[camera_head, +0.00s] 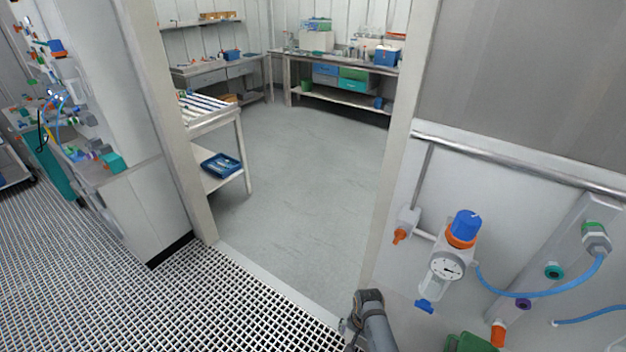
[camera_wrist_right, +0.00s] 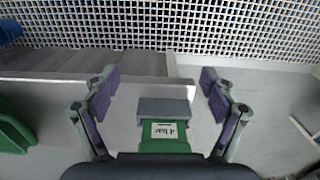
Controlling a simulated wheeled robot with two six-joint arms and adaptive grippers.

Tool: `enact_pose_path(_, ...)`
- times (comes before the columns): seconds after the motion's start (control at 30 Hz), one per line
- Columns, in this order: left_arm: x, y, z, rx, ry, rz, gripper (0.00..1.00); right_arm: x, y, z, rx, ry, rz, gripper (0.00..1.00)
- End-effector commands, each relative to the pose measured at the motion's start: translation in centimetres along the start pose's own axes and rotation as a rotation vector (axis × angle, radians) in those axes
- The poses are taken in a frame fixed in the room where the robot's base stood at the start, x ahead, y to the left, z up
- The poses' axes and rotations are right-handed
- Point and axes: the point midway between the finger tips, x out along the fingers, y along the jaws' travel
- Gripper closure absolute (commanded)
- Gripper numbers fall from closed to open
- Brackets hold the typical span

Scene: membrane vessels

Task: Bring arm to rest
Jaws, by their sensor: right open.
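My right gripper (camera_wrist_right: 158,80) is open in the right wrist view, its two purple-padded fingers spread wide with nothing gripped between them. A green block with a grey top and a white label (camera_wrist_right: 164,132) reading "4 bar" shows below and between the fingers; whether they touch it cannot be told. In the head view a grey and black part of my right arm shows at the bottom centre, by the doorway. My left arm and gripper are in neither view.
A regulator with a blue knob and dial gauge (camera_head: 446,265) is on the right wall, with a blue hose (camera_head: 530,293). A doorway with open floor (camera_head: 300,170) lies ahead, with a shelf cart (camera_head: 215,122) inside. A white cabinet (camera_head: 150,210) stands left on grating (camera_head: 110,290).

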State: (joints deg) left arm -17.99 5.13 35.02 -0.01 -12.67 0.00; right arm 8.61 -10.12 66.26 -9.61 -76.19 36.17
Motion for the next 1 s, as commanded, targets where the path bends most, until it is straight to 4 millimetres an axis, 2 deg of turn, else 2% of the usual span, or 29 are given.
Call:
enact_pose_path(0.13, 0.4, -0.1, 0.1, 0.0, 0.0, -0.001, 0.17, 2.7, 1.5, 0.8, -0.041, 0.007, 0.002, 0.16)
enact_pose_path(0.27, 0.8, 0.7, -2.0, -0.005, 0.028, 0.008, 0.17, 5.8, 3.2, 2.0, -0.088, 0.014, -0.001, 0.16)
enact_pose_path(0.37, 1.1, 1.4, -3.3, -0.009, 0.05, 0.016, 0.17, 8.9, 5.4, 3.5, -0.139, 0.021, 0.001, 0.16)
enact_pose_path(0.47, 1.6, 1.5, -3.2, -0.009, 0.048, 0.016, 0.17, 12.2, 8.0, 5.3, -0.197, 0.033, 0.0, 0.16)
enact_pose_path(0.57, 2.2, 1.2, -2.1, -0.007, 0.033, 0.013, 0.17, 16.1, 11.8, 7.9, -0.271, 0.046, 0.005, 0.16)
enact_pose_path(0.67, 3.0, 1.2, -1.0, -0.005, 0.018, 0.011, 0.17, 20.5, 17.2, 11.7, -0.365, 0.064, 0.015, 0.16)
enact_pose_path(0.7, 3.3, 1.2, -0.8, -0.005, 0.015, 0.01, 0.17, 21.9, 19.6, 13.4, -0.406, 0.074, 0.02, 0.16)
enact_pose_path(0.73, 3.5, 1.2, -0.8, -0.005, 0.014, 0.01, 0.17, 22.8, 21.2, 14.5, -0.434, 0.082, 0.024, 0.16)
enact_pose_path(0.8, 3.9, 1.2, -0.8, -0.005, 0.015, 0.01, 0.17, 24.3, 24.7, 16.7, -0.493, 0.101, 0.033, 0.16)
enact_pose_path(0.9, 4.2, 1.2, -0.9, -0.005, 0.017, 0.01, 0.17, 25.3, 28.2, 19.0, -0.551, 0.121, 0.045, 0.16)
enact_pose_path(1.0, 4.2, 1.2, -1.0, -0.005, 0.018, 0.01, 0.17, 25.6, 29.9, 20.1, -0.582, 0.134, 0.051, 0.16)
